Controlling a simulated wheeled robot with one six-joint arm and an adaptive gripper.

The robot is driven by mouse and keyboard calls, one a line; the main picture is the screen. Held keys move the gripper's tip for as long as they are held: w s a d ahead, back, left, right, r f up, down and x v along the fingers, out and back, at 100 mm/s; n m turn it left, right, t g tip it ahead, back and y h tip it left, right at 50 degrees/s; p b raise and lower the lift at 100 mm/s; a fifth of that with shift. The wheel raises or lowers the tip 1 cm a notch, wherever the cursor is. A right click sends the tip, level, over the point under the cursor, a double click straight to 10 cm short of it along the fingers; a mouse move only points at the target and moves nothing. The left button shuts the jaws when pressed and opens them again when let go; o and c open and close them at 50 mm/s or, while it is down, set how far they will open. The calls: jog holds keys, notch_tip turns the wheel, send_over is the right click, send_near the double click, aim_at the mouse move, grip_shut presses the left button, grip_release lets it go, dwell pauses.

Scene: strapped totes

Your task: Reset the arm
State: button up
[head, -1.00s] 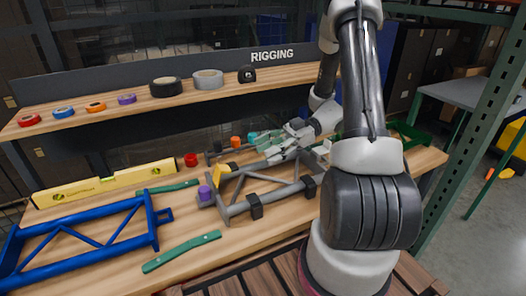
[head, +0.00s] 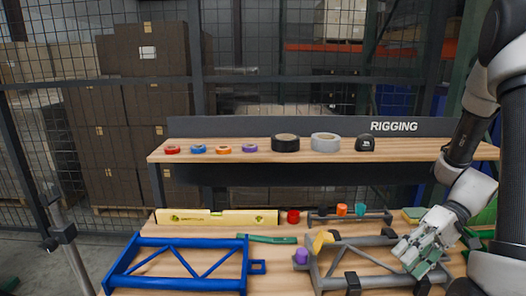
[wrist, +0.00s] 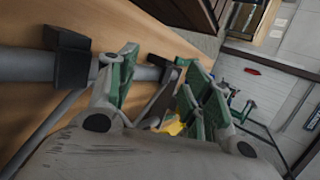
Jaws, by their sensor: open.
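My gripper (head: 430,257) is at the right of the bench in the head view, above the right end of the grey frame (head: 352,280). In the wrist view its green-padded fingers (wrist: 160,92) are spread apart with nothing held between them. A grey tube with a black clamp (wrist: 70,58) passes close by the left finger there; I cannot tell whether they touch. My arm comes in from the right edge of the head view.
The blue frame (head: 185,284) lies at the left of the bench, with a yellow level (head: 222,217) behind it. A purple cap (head: 301,256) and a yellow piece (head: 322,240) are by the grey frame. The shelf (head: 425,149) holds tape rolls.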

jog(key=s+r+m+t+h, duration=0.1)
jog(key=s+r+t+h, duration=0.2)
jog(key=r, duration=0.7)
jog(key=s+r+m+t+h, duration=0.1)
jog(key=s+r+t+h, duration=0.2)
jog(key=r+h, duration=0.3)
notch_tip(320, 180, up, 4)
jog(key=shift+s+d+t+h, duration=0.3)
jog(key=shift+d+t, duration=0.15)
jog(key=shift+t, duration=0.45)
